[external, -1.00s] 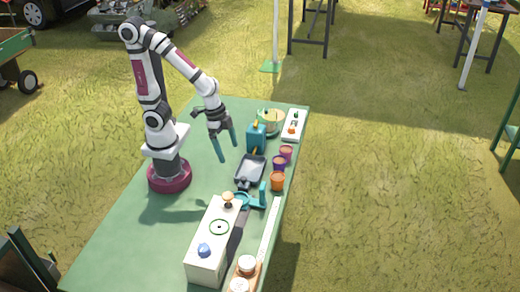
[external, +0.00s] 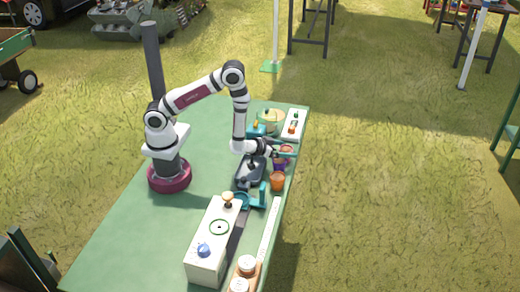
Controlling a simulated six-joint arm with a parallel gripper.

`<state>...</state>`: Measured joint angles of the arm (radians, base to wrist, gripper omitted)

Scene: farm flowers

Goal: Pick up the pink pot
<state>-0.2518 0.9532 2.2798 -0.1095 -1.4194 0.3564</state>
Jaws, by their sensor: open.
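The pink pot (external: 287,149) stands near the right edge of the green table, partly hidden by my gripper. The pot still appears upright on the table.
A purple pot (external: 279,165) and an orange pot (external: 277,181) stand in a row in front of the pink pot. A grey scoop or tray (external: 247,175) lies to the left. A white box (external: 210,250) stands nearer the camera. The left table area is clear.

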